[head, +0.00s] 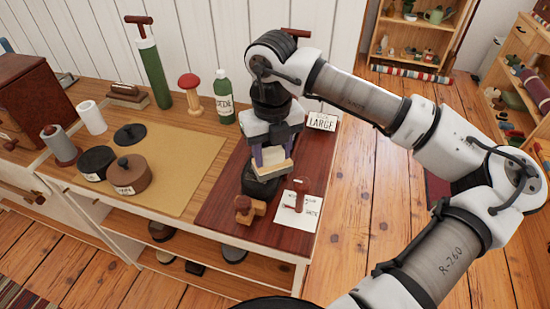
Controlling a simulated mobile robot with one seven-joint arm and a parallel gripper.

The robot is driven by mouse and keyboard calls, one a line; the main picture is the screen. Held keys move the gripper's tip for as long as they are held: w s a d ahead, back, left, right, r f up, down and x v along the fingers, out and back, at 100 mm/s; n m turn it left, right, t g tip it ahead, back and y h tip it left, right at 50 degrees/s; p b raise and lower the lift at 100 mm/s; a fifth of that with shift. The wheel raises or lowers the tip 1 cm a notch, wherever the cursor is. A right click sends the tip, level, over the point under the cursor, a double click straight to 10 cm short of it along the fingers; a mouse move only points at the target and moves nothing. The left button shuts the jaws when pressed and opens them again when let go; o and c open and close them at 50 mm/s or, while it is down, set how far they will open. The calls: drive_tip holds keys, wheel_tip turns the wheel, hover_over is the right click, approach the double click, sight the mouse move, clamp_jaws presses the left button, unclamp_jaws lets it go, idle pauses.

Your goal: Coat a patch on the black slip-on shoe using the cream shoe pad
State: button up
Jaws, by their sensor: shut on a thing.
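My gripper (271,153) points down over the dark red board and is shut on the cream shoe pad (274,170). The pad shows as a pale block between and below the fingers. The black slip-on shoe (261,188) sits on the dark red board (222,212) directly under the pad. The pad and gripper hide part of the shoe. I cannot tell whether the pad touches the shoe or hangs just above it.
A wooden piece (249,209) and a white card (303,207) lie in front of the shoe. A sign reading LARGE (322,122) stands behind. A green bottle (223,97), red-topped stand (191,95) and round tins (128,175) are left. The tan mat (180,165) has bare room.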

drive_tip(key=shift+r+p, duration=1.1)
drive_tip(key=shift+r, duration=1.65)
